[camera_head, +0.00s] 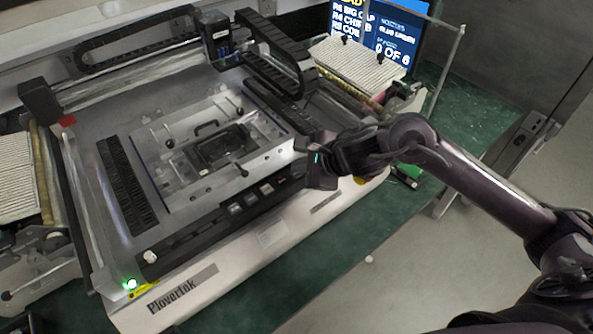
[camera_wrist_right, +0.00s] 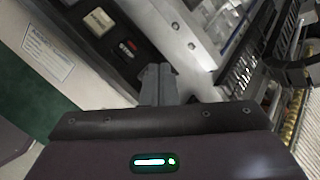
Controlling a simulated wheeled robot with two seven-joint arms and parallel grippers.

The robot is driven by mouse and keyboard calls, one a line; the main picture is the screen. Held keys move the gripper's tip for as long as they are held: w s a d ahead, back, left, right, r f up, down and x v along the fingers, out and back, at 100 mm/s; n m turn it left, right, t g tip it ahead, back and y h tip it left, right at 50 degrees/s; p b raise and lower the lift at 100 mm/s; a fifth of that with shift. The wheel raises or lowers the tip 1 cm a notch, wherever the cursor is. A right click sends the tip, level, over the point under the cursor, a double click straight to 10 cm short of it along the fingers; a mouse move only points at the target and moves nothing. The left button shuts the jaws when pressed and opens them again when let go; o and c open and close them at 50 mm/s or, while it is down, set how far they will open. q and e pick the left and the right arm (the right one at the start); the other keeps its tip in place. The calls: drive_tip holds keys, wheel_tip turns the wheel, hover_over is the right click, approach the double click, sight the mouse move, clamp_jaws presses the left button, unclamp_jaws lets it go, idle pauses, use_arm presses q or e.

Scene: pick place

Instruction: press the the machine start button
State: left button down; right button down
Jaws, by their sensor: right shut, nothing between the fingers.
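The machine (camera_head: 250,240) is a large white bench unit with a dark front strip. Several small square buttons (camera_head: 251,199) sit in a row on that strip. In the right wrist view a pale button (camera_wrist_right: 98,21) and a dark button with small lettering (camera_wrist_right: 128,48) show; I cannot tell which one is start. My right gripper (camera_head: 304,158) is over the right part of the front strip, close to the row's right end. In the wrist view its fingers (camera_wrist_right: 157,82) are together and empty, beside the dark button; contact cannot be told. My left gripper is out of view.
A clamped fixture plate (camera_head: 215,150) with levers lies on the machine bed. A gantry (camera_head: 275,55) and a screen (camera_head: 385,35) stand behind. A green light (camera_head: 131,284) glows at the front left corner. Ribbed feeders (camera_head: 355,65) flank the machine. Floor is clear at the right.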

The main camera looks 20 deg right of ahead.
drive_tip(key=shift+f, duration=0.1)
idle(0.4)
drive_tip(key=shift+r+p, duration=0.35)
drive_tip(key=shift+r, duration=0.45)
